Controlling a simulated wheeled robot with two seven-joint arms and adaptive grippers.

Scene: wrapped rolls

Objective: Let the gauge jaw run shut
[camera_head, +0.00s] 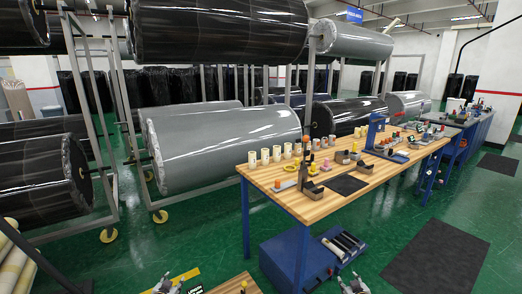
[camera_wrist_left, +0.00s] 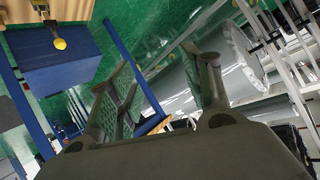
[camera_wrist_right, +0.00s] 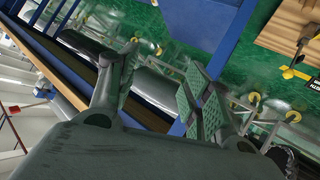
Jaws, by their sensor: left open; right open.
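A light wooden board (camera_head: 225,287) shows at the bottom edge of the head view, with a small dark fixture with a yellow knob (camera_head: 244,286) on it. The knob also shows at the upper left of the left wrist view (camera_wrist_left: 60,44). This may be the gauge; its jaw is too small to make out. My left gripper (camera_head: 168,282) is open and empty, left of the board. My right gripper (camera_head: 353,285) is open and empty, to the board's right. Both are apart from the fixture. In the right wrist view the board (camera_wrist_right: 285,30) is at the upper right.
A long wooden workbench (camera_head: 345,190) with blue legs holds several small rolls and tools. A blue box (camera_head: 290,262) stands on the floor below it. Racks with large grey (camera_head: 225,150) and black wrapped rolls stand behind.

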